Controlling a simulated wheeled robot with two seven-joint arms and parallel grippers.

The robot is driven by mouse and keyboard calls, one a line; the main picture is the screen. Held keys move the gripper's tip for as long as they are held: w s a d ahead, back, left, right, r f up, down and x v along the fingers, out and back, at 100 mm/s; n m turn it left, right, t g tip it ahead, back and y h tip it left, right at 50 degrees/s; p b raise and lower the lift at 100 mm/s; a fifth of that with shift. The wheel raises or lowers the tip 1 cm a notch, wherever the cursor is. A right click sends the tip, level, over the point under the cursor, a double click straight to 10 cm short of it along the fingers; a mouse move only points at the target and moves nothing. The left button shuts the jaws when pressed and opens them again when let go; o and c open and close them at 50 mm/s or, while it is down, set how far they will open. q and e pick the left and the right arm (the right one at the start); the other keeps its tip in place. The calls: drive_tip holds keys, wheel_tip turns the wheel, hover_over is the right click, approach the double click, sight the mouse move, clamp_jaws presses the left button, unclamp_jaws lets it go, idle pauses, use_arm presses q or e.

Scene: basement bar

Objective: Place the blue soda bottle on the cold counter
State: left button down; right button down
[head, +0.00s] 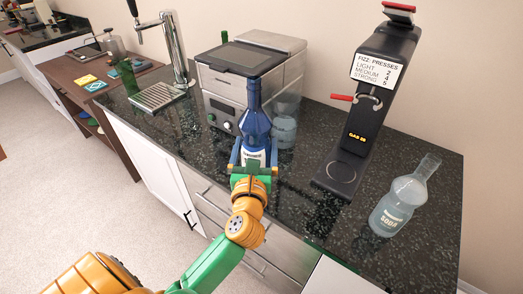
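The blue soda bottle (255,124) stands upright over the dark speckled counter (310,140), in front of the steel machine. It has a long neck and a white label. My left gripper (253,157) reaches it from the front, with its blue fingers on either side of the lower body and no clear gap. The gripper hides the bottle's base, so I cannot tell whether it touches the counter. No surface is marked as cold. My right gripper is not in view.
A clear soda bottle (403,197) stands at the right, and another pale bottle (284,126) is just behind the blue one. A black fizz press (368,90) stands right of centre. A tap (174,50) with a drip tray (157,96) is at the left.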

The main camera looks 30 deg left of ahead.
use_arm(q)
drive_tip(key=w+a+f+b, duration=0.1)
drive_tip(key=f, duration=0.2)
drive_tip(key=w+a+f+b, duration=0.1)
drive_tip(key=f, duration=0.2)
drive_tip(key=w+a+f+b, duration=0.1)
drive_tip(key=a+f, duration=0.1)
drive_tip(key=f, duration=0.1)
drive_tip(key=shift+w+a+f, duration=0.1)
drive_tip(key=shift+w, duration=0.25)
unclamp_jaws()
drive_tip(key=shift+f, duration=0.1)
drive_tip(key=shift+s, duration=0.15)
